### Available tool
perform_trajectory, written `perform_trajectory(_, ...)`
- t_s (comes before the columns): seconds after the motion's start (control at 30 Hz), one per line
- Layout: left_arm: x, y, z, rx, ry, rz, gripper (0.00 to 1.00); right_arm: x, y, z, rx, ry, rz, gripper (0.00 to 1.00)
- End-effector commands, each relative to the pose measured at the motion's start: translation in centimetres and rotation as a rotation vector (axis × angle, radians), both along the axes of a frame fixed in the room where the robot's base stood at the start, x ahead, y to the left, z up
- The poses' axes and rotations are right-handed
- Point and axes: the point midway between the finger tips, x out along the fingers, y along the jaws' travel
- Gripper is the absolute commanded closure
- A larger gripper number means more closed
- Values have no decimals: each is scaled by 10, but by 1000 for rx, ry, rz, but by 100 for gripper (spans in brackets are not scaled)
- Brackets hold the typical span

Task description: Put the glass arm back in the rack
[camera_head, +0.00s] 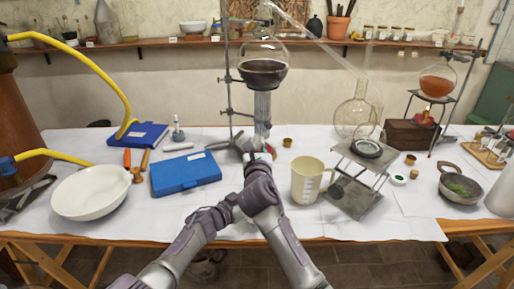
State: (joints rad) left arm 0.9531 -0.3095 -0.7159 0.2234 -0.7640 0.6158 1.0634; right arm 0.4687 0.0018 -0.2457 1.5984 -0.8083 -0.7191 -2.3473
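A long, clear glass arm (318,40) slants down to the right from above the round flask (263,66) of dark liquid; I cannot tell whether this is the task's glass arm. A wooden rack (484,156) with upright glass pieces stands at the far right. My two arms come together at the table's middle, below the clear glass column (262,108) under the flask. My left gripper (246,150) and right gripper (267,152) are close together there, mostly hidden by my wrists. Their fingers and anything between them cannot be made out.
A beaker (305,181) and a lab jack (354,190) stand just right of my arms. A blue case (186,173) and white bowl (91,192) lie left. A clear flask (354,116), burner stand (430,96) and mortar (460,184) are at right. The front middle-right cloth is clear.

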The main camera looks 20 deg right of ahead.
Motion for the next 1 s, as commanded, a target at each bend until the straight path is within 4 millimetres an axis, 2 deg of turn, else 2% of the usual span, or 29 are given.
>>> perform_trajectory(0.37, 0, 1, -2, 2, 2, 2, 93, 0, 0, 3, 0, 0, 0, 100)
perform_trajectory(0.4, 0, 0, 0, 0, 0, 1, 62, 0, 0, 3, 0, -1, 0, 100)
perform_trajectory(0.57, 0, 0, 0, 0, 0, 1, 36, 0, 0, 3, 0, -1, 0, 100)
perform_trajectory(1.0, 0, 3, -1, 2, 1, 1, 36, 0, 0, 3, 0, 0, 0, 100)
